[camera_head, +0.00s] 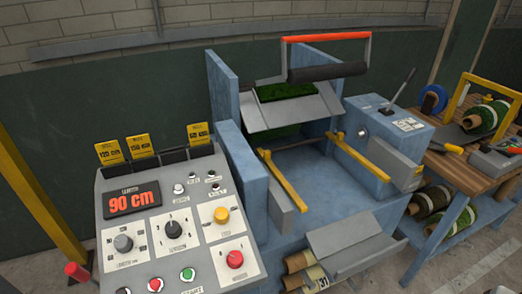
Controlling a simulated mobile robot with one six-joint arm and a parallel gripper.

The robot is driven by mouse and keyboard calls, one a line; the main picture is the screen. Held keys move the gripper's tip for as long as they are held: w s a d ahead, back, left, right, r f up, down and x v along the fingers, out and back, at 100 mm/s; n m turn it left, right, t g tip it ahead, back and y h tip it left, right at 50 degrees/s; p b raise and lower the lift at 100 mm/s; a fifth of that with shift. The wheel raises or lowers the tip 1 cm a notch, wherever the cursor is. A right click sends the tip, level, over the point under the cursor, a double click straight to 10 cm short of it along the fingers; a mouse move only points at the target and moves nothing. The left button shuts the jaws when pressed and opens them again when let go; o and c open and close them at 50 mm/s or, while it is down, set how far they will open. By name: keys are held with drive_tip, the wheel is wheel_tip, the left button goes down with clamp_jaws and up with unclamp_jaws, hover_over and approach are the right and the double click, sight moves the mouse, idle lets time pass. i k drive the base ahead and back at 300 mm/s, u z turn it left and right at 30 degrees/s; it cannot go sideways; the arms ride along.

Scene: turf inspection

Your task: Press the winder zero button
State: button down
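A grey sloped control panel (205,240) fills the lower left. Its display (131,199) reads "90 cm" in red. A small pale round control (178,188) sits right of the display, above a small label. Two more small controls with labels are to its right. Lower down are two dark dials (123,243), a yellow knob (221,215) and a red knob (235,259). A red button (155,285) and a green button (187,274) are at the bottom edge. The small labels are too blurred for me to tell which is the winder zero button. My gripper is not in view.
A blue winding machine (330,190) with yellow rails stands right of the panel. An orange-and-black bar (327,55) rises above it. A wooden bench (450,165) with rolls and tools is at the right. A yellow post (35,190) stands at the left.

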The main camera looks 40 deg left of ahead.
sight(178, 188)
drive_tip(key=z, duration=0.1)
drive_tip(key=k, duration=1.25)
drive_tip(key=u, duration=2.05)
drive_tip(key=i, duration=1)
drive_tip(key=u, duration=0.05)
